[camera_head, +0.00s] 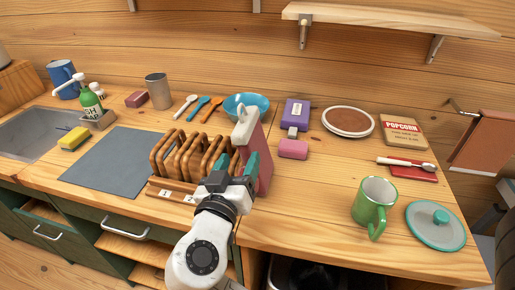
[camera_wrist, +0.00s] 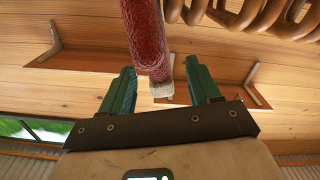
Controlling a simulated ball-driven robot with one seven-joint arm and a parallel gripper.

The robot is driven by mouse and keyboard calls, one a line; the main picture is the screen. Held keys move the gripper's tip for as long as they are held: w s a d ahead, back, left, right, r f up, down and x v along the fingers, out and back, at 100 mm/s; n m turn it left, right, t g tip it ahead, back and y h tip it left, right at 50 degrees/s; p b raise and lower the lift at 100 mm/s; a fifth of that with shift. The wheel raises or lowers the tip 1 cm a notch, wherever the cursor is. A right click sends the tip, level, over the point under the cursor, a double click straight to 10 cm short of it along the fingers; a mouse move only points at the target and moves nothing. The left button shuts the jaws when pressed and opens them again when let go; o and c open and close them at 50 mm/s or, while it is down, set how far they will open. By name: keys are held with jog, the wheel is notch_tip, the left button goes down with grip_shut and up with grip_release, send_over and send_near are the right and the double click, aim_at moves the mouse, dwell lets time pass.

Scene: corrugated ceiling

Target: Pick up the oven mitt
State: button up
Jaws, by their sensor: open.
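The oven mitt (camera_head: 262,155) is pinkish red with a pale grey upper part. It stands upright on the counter, just right of the wooden rack, and my gripper hides part of it in the head view. In the wrist view the mitt (camera_wrist: 147,35) shows edge-on as a red textured strip with a pale end. My gripper (camera_head: 235,169) is open at the near side of the mitt. In the wrist view the mitt's pale end appears between the two green fingers (camera_wrist: 160,68), with a gap on each side. How deep it sits between them is unclear.
The wooden rack (camera_head: 172,187) is close on the left; its loops also show in the wrist view (camera_wrist: 255,15). A blue bowl (camera_head: 246,103) is behind the mitt. A pink block (camera_head: 293,149) and purple box (camera_head: 296,112) are right of it. Counter space before the green mug (camera_head: 374,203) is clear.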

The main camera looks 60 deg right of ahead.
aim_at(249, 141)
jog(key=x, duration=0.2)
jog(key=shift+w+d, duration=0.1)
jog(key=shift+d, duration=0.2)
jog(key=p+x, duration=0.2)
jog(key=x, duration=0.2)
jog(key=shift+d+r, duration=0.15)
jog(key=shift+r, duration=0.05)
jog(key=shift+d+f, duration=0.1)
jog(key=shift+d, duration=0.35)
jog(key=shift+c, duration=0.4)
jog(key=c, duration=1)
